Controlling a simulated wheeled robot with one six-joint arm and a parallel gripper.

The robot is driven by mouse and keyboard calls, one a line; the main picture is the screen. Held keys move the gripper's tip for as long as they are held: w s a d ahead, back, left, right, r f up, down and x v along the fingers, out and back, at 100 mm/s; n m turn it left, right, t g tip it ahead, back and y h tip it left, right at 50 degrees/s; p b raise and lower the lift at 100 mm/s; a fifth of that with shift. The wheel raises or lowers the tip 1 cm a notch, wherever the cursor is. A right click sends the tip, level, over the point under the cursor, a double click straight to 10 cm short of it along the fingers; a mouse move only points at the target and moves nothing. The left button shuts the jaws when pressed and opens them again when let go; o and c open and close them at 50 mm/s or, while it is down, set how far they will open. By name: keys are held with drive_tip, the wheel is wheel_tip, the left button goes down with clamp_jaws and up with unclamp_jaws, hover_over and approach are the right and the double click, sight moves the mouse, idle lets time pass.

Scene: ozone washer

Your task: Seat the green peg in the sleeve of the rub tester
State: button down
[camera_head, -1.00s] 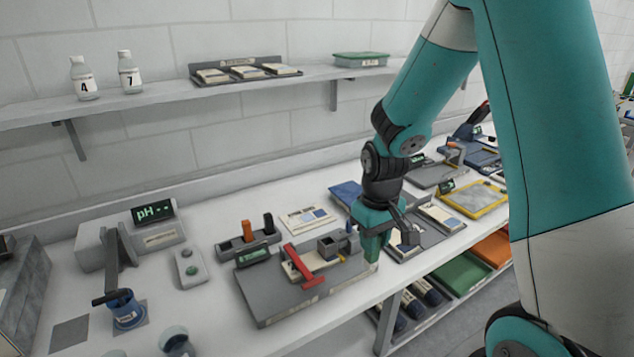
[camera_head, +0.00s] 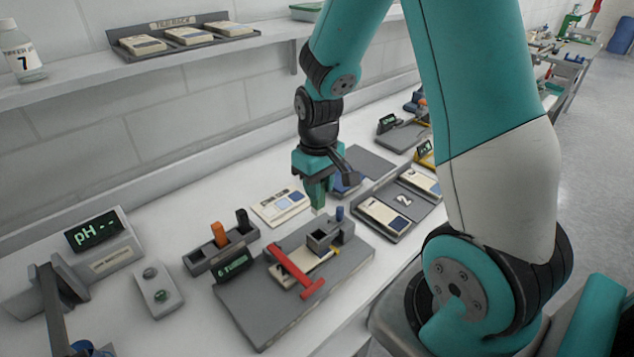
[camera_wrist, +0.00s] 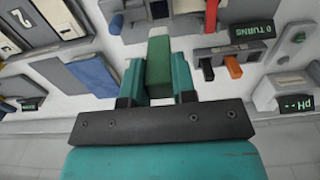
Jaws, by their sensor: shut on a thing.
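The green peg (camera_wrist: 158,65) is clamped between the two teal fingers of my gripper (camera_wrist: 158,85) in the wrist view. In the head view, my gripper (camera_head: 317,190) points down, with the peg's pale lower end (camera_head: 319,209) just below the fingers. The rub tester (camera_head: 255,318) is a grey base with a red T-shaped handle (camera_head: 293,270). Its sleeve (camera_head: 323,238) is a grey square block with an open top. The peg is apart from the sleeve, appearing above and behind it in the head view. The sleeve's inside is mostly hidden.
A rack (camera_head: 205,266) with an orange peg (camera_head: 220,235) and a black peg stands left of the tester, near a turns display (camera_head: 234,265). A small blue post (camera_head: 340,213) stands beside the sleeve. A card (camera_head: 280,207) lies behind; a sample tray (camera_head: 408,222) is at right.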

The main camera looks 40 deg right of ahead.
sight(319, 207)
drive_tip(key=shift+s, duration=0.15)
wheel_tip(319, 207, down, 4)
drive_tip(key=b, duration=0.2)
drive_tip(key=shift+r+b, duration=0.15)
drive_tip(key=shift+b, duration=0.25)
drive_tip(key=shift+f+b, duration=0.8)
drive_tip(key=shift+f, duration=0.3)
drive_tip(key=shift+f+b, duration=1.95)
drive_tip(key=shift+f, duration=1.05)
idle(0.4)
drive_tip(key=c, duration=0.8)
unclamp_jaws()
drive_tip(key=shift+r, duration=0.1)
drive_tip(key=shift+c, duration=0.2)
wheel_tip(319, 207, up, 17)
drive_tip(key=shift+r+b, duration=0.2)
drive_tip(key=shift+b, duration=0.35)
